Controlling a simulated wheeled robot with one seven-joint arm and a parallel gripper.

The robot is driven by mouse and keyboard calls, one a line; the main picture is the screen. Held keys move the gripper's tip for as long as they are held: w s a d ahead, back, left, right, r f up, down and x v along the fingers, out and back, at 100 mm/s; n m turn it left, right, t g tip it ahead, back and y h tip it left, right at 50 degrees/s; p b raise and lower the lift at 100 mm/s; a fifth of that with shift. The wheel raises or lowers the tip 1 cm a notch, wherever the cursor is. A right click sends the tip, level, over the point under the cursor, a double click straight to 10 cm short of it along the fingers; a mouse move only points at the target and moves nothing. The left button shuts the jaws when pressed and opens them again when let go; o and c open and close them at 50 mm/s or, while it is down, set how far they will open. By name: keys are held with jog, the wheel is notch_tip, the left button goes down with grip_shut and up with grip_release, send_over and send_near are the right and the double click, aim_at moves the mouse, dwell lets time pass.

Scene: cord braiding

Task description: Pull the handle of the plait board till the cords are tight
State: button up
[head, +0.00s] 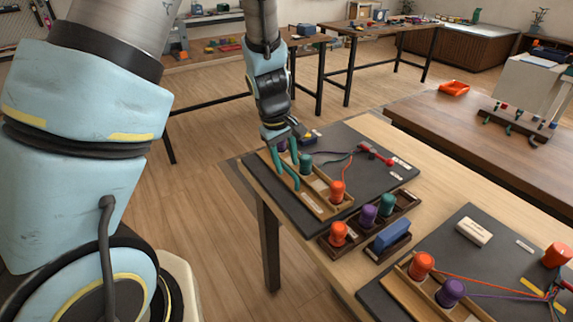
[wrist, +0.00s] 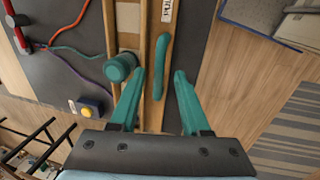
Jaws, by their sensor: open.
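The plait board (head: 335,160) is a dark board on the wooden table. It carries a wooden rail frame with orange (head: 337,191), teal (head: 305,162) and purple pegs. In the wrist view, a teal bar handle (wrist: 160,62) lies along the frame's outer rail beside a "PULL" label. Cords (wrist: 85,55) in red, teal and purple run over the board to a red clamp (head: 375,153). My gripper (wrist: 160,76) is open, its teal fingers either side of the handle's near end. Whether they touch it, I cannot tell. A teal peg (wrist: 120,66) is close to one finger.
A tray (head: 412,202) of pegs and a blue block stands in front. A second cord board (head: 390,305) lies front right. Open floor borders the table's left side.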

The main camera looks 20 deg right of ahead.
jog(key=shift+d+f, duration=0.2)
jog(key=shift+f, duration=0.45)
grip_shut()
dwell(1.0)
